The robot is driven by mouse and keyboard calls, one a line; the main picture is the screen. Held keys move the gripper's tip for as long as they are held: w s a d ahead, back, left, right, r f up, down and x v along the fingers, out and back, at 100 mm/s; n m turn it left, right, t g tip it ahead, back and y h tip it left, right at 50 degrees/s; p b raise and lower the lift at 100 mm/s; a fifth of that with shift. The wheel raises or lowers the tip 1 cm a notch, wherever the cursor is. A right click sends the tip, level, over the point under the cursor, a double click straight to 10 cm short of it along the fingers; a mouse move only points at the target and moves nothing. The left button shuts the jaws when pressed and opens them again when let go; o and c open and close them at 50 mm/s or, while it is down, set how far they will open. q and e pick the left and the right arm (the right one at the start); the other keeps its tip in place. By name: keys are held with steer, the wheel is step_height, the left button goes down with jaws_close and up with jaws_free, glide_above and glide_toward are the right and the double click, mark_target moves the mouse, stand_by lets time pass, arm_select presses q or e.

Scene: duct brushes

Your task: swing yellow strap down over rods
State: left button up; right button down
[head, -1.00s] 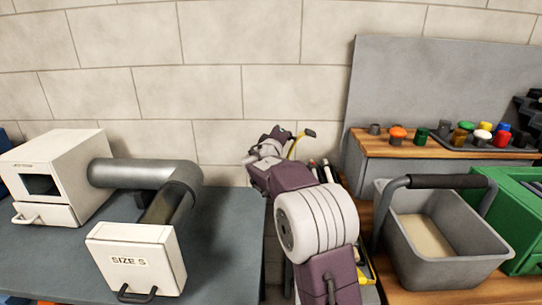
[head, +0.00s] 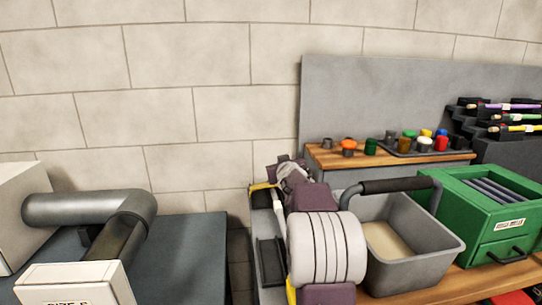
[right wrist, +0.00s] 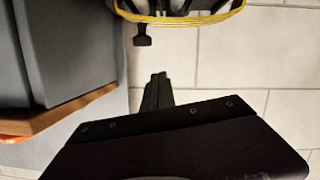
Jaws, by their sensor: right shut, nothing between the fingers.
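The yellow strap (right wrist: 185,16) curves across the top of the right wrist view, with a black knob (right wrist: 142,38) hanging at its left. Several dark and pale rod-like shapes (right wrist: 180,5) show inside its curve, cut off by the picture's edge. In the head view a bit of yellow (head: 262,187) shows beside my right gripper (head: 285,165), and my arm hides most of the rods. My right gripper (right wrist: 157,90) is shut and empty, apart from the knob and strap in the wrist view. My left gripper is not in view.
A grey bin with a black handle (head: 437,246) stands right of my right arm, with a green slotted box (head: 480,245) beyond it. A wooden shelf (head: 340,160) holds coloured caps. Left are a grey table (head: 185,255) and duct pipe (head: 85,209). Tile floor shows in the wrist view.

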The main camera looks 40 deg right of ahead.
steer(key=shift+s+d+f+m+y+p, duration=0.2)
steer(key=shift+s+d+f+m+p, duration=0.1)
steer(key=shift+d+f+m+p, duration=0.15)
steer(key=shift+s+d+f+m+y+p, duration=0.2)
steer(key=shift+s+d+f+m+p, duration=0.1)
steer(key=shift+d+f, duration=0.35)
steer(key=shift+f, duration=0.15)
steer(key=shift+s+d+f, duration=0.2)
steer(key=shift+d+f, duration=0.05)
steer(key=shift+f, duration=0.35)
steer(key=shift+f, duration=0.1)
